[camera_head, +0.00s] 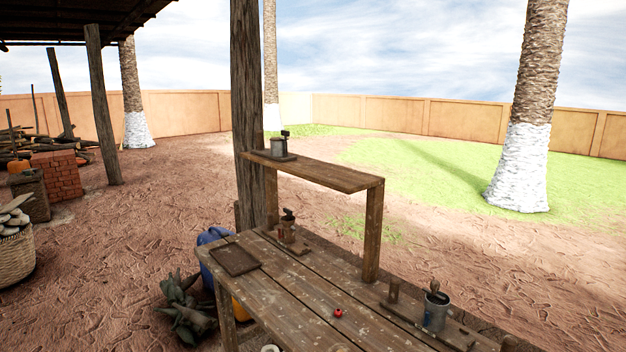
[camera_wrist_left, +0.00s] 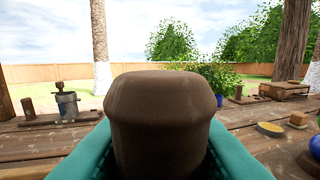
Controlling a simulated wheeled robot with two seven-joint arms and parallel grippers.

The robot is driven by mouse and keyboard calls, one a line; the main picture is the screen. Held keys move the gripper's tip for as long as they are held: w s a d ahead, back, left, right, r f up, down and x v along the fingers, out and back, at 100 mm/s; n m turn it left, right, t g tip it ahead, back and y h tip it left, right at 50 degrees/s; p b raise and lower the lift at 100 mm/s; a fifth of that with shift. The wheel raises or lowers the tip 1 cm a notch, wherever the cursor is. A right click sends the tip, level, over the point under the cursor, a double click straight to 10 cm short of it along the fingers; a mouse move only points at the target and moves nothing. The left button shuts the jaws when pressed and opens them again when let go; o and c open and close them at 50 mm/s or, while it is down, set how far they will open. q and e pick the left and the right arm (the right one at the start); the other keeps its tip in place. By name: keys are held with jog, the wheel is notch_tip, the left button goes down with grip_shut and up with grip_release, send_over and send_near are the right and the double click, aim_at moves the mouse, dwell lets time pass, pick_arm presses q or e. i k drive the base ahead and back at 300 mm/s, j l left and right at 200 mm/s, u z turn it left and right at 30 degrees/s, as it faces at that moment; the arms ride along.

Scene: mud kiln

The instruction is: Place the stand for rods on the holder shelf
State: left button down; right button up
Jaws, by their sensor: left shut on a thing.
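A raised wooden shelf (camera_head: 335,177), which looks like the holder shelf, stands on the far side of the wooden table (camera_head: 285,300) in the head view. A metal cup on a small board (camera_head: 278,147) stands at its left end; the rest of its top is bare. In the left wrist view, the teal fingers of my left gripper (camera_wrist_left: 150,150) are shut on a dark brown rounded block (camera_wrist_left: 160,115). It may be the stand for rods, but I see only its near end. It hides the middle of that view. Neither gripper shows in the head view.
A shallow wooden tray (camera_head: 235,260) lies on the table's left. A small holder (camera_head: 287,226) stands by the shelf's left leg. A metal pot (camera_head: 436,310) and a brown cylinder (camera_head: 394,290) stand at right. A small red object (camera_head: 338,313) lies near the middle.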

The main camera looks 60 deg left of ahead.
aim_at(321, 171)
jog(key=k+j, duration=0.1)
jog(key=j, duration=0.4)
jog(key=k+j, duration=0.1)
jog(key=j, duration=0.4)
jog(key=k+j, duration=0.1)
jog(key=j, duration=0.4)
jog(key=k+j, duration=0.1)
jog(key=j, duration=0.4)
